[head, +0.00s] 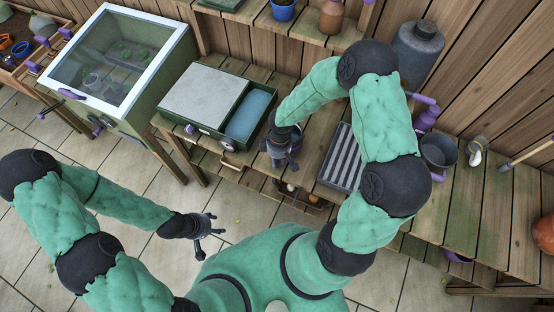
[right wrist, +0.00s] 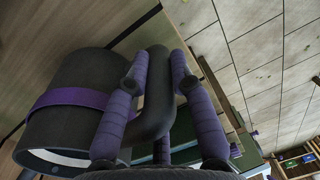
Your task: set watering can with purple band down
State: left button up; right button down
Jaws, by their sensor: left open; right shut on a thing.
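The watering can with the purple band (right wrist: 62,118) is dark grey and fills the left of the right wrist view, with its curved dark handle (right wrist: 155,95) between the purple-padded fingers of my right gripper (right wrist: 155,92). The gripper is shut on that handle. In the head view my right gripper (head: 281,150) is over the front part of the bench, just right of the green tray box; the can is mostly hidden there by the gripper and arm. I cannot tell whether the can touches the bench. My left gripper (head: 209,238) is open and empty above the floor.
The wooden bench (head: 482,205) holds a green box (head: 188,122) with a blue compartment, a ribbed tray (head: 342,158), a dark pot (head: 438,150) and a grey canister (head: 417,52). A glass-lidded cold frame (head: 178,62) stands left. Bench boards around the right gripper are partly bare.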

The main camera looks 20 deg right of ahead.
jog(key=c, duration=1.1)
grip_release()
jog(key=r, duration=0.4)
jog(key=r+p, duration=0.1)
jog(key=r, duration=0.3)
jog(key=d+r+p, duration=0.1)
jog(key=r, duration=0.2)
jog(key=shift+w+r, duration=0.2)
jog(key=shift+r, duration=0.2)
jog(key=shift+s+a+f+m+t+y, duration=0.15)
jog(key=shift+s+a+f+m+y, duration=0.35)
jog(key=shift+s+a+f+m, duration=1.8)
jog(key=shift+s+a+f+m+t+y, duration=0.1)
jog(key=shift+s+a+f+m+y, duration=0.4)
jog(key=shift+s+a+f+m, duration=1.75)
jog(key=shift+s+a+f+m+t+y, duration=0.15)
jog(key=shift+s+a+f+m+y, duration=0.7)
jog(key=shift+f, duration=2.8)
jog(key=shift+s+a+n+h, duration=0.15)
jog(key=shift+s+n+h, duration=0.1)
jog(key=shift+n+h, duration=0.1)
